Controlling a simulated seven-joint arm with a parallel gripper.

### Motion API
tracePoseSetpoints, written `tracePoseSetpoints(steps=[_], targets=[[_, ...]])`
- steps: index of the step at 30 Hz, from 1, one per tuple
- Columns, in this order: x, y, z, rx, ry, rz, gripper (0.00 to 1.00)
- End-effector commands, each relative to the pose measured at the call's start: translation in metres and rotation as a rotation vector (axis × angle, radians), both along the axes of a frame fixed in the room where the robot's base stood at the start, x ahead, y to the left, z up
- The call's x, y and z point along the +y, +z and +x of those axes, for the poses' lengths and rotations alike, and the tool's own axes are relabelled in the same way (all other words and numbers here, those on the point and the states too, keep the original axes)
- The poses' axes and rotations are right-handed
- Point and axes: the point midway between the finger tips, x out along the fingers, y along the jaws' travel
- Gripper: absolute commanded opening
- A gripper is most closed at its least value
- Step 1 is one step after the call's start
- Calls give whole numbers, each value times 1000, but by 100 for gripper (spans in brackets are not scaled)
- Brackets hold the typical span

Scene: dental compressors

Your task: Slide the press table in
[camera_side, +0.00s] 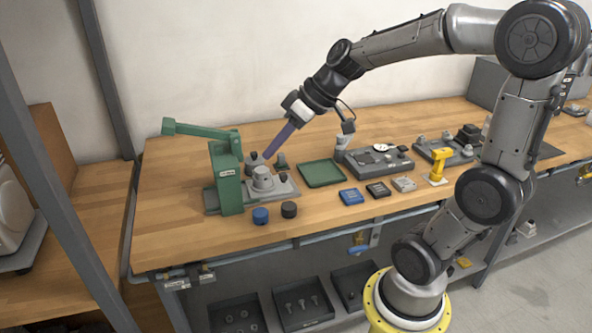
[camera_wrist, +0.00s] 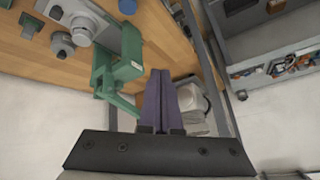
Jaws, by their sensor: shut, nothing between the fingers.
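The green press (camera_side: 228,183) stands at the left of the wooden bench, with its lever arm (camera_side: 192,130) reaching out to the left. The press table, a grey plate (camera_side: 286,187), sticks out to the right of the press frame and carries a round grey fixture (camera_side: 262,179). My gripper (camera_side: 267,154) has long purple fingers, shut and empty, pointing down-left above the press table's back side. In the wrist view the shut fingers (camera_wrist: 161,72) lie right of the green press (camera_wrist: 128,68), and the grey plate (camera_wrist: 104,34) shows at upper left.
A green tray (camera_side: 322,174) lies right of the press table. Blue (camera_side: 260,215) and black (camera_side: 289,209) round parts stand in front of it. Small dark posts stand behind the plate.

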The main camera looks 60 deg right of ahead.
Motion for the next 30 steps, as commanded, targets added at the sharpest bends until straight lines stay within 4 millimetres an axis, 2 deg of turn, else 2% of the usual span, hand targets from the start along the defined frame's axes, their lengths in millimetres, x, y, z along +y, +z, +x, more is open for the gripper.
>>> tracePoseSetpoints(steps=[1, 5, 6, 9, 12, 16, 20, 25, 30], targets=[[-32, -11, 12, 8, -71, 34, 0], [-107, -38, 26, 6, -241, 114, 0], [-131, -48, 25, 9, -300, 141, 0], [-182, -74, 13, 23, -444, 208, 0], [-216, -97, -7, 47, -549, 258, 0], [-236, -112, -29, 68, -622, 287, 0], [-242, -116, -34, 67, -644, 291, 0], [-240, -131, -22, 70, -640, 292, 0], [-237, -158, -3, 73, -640, 292, 0]])
